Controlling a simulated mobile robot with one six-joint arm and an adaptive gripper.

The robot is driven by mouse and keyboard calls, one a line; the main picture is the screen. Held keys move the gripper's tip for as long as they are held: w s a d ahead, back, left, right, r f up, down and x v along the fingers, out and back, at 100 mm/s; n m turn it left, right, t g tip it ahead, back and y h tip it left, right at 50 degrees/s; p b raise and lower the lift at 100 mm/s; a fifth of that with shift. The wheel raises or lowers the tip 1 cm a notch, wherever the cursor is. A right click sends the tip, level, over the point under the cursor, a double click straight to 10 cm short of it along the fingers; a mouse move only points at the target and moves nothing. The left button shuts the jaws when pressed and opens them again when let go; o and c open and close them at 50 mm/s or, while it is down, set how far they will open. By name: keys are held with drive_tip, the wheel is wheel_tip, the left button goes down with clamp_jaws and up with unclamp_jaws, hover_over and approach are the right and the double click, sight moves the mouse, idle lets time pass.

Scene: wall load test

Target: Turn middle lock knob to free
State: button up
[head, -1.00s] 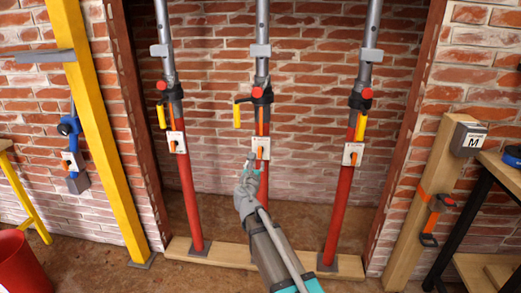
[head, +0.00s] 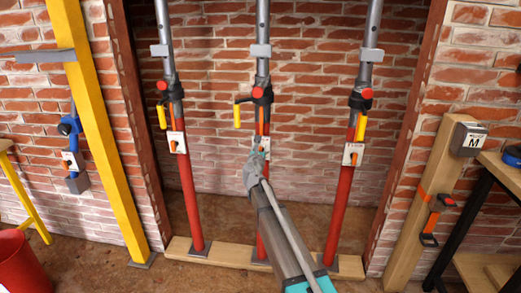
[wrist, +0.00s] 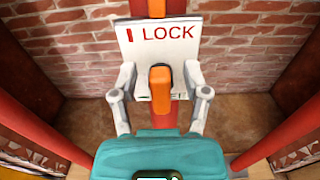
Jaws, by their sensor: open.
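The middle lock knob (wrist: 160,88) is orange and upright on a white plate (wrist: 185,55) marked "LOCK" with a red bar, in the wrist view. The plate is on the middle red post (head: 261,222). My gripper (wrist: 160,95) is open, one finger on each side of the knob, with gaps to it on both sides. In the head view my gripper (head: 257,152) covers most of the middle plate and hides the knob. The left lock knob (head: 173,146) and the right lock knob (head: 353,158) sit on similar plates on the outer posts.
A yellow handle (head: 237,115) and a red button (head: 257,92) are above the middle plate. The posts stand on a wooden sill (head: 220,254). A yellow beam (head: 103,130) leans at left, a wooden beam (head: 427,200) at right. Free room lies between the posts.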

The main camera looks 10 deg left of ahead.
drive_tip(key=shift+w, duration=0.2)
drive_tip(key=shift+c, duration=0.3)
clamp_jaws()
